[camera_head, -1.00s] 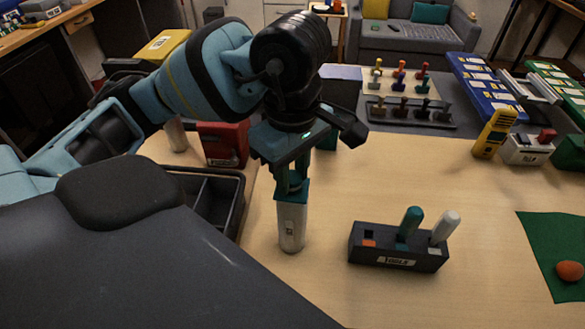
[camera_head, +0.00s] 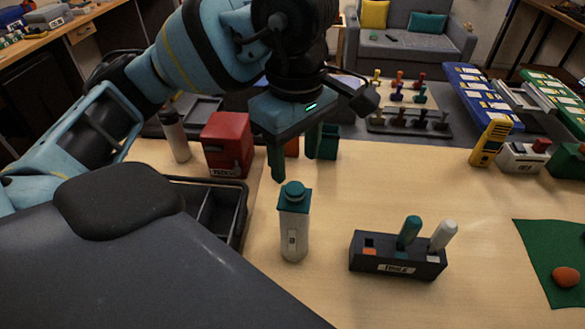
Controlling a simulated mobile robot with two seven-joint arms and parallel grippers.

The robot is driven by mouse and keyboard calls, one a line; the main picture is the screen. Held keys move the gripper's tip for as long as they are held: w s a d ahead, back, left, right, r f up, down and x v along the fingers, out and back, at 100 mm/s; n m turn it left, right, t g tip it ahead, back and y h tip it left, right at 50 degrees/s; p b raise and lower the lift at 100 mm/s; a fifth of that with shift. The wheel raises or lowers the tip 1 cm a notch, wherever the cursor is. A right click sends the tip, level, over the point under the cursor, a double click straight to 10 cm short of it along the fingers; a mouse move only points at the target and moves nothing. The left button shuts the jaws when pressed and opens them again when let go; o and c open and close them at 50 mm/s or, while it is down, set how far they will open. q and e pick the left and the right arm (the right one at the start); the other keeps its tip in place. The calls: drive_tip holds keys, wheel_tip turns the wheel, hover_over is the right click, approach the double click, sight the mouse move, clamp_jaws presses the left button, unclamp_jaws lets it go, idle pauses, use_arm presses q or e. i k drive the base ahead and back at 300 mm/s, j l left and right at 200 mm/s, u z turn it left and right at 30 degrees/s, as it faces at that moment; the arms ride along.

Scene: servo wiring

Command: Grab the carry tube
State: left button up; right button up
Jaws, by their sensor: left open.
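The carry tube is likely the white upright cylinder with a teal cap (camera_head: 293,222), standing on the wooden table near the middle of the head view. My left gripper (camera_head: 295,160) is open above and just behind it in the picture, with its teal fingers pointing down. The fingers are apart from the tube and hold nothing. The whole front of the tube shows. My right gripper is not in view.
A dark tool block (camera_head: 397,256) with teal and white handles stands right of the tube. A black divided bin (camera_head: 238,216) and a red box (camera_head: 227,144) are to the left. A green mat (camera_head: 545,240) lies at the right. Bare table lies between.

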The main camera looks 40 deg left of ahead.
sight(294, 228)
drive_tip(key=k, duration=1)
